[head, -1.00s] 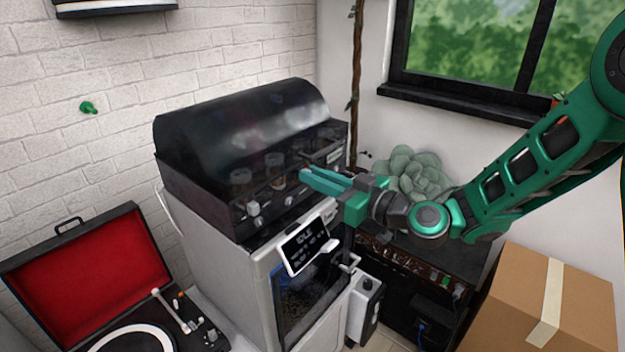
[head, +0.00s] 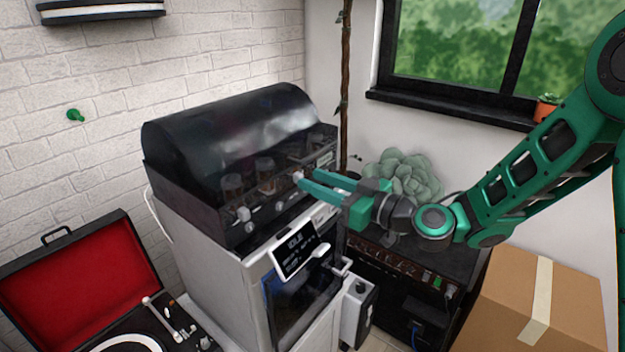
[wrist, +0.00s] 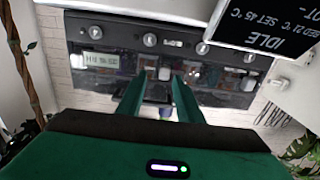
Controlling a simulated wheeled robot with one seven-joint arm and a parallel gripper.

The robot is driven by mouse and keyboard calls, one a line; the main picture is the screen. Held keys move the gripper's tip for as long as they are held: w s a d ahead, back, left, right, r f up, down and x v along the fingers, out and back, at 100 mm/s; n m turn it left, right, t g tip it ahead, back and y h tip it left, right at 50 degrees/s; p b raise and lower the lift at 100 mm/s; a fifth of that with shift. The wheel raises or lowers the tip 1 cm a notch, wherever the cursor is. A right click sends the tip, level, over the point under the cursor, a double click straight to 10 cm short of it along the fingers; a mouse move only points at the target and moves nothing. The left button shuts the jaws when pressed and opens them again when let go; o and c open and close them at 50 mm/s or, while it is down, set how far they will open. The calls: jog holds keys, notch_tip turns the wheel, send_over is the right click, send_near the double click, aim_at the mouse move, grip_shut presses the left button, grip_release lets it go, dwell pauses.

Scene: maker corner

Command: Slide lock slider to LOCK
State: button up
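The machine's dark front panel (head: 290,205) carries knobs and two pale block-like caps. One cap (head: 298,176) is at my fingertips, and it shows between them in the wrist view (wrist: 164,73). The other cap (head: 243,214) is farther left in the head view. I cannot read a LOCK mark or tell for certain which part is the lock slider. My gripper (head: 306,179) is open, its two green fingers pointing at the panel. In the wrist view the fingers (wrist: 157,84) stand apart on either side of the nearer cap; contact cannot be told.
A tilted display (head: 298,250) reading IDLE juts out below the panel. A dark clear hood (head: 235,135) covers the machine's top. A record player with a red-lined lid (head: 80,265) is at left. A cardboard box (head: 570,300) and a plant (head: 405,175) are at right.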

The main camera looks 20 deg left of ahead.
jog(key=v, duration=0.8)
jog(key=shift+d, duration=0.3)
jog(key=s+d+f+m+g+h, duration=0.1)
jog(key=s+d+f+m+h, duration=0.2)
jog(key=d, duration=0.7)
jog(key=s+d+f+m+g+h, duration=0.15)
jog(key=d+f+h, duration=0.3)
jog(key=d, duration=0.55)
jog(key=s+d+f+m+g+h, duration=0.1)
jog(key=s+d+f+m+h, duration=0.15)
jog(key=d+h, duration=0.45)
jog(key=s+d+r+m+g+h, duration=0.1)
jog(key=s+d+m, duration=0.5)
jog(key=s+d, duration=0.3)
jog(key=s+d+r+m+g+h, duration=0.1)
jog(key=s+d+r+m+g, duration=0.1)
jog(key=s+d+m, duration=0.4)
jog(key=s+d, duration=0.4)
jog(key=d, duration=0.1)
jog(key=shift+d+r+m, duration=0.3)
jog(key=shift+d+m, duration=0.05)
jog(key=shift+m, duration=0.05)
jog(key=shift+s+g, duration=0.15)
jog(key=shift+g, duration=0.1)
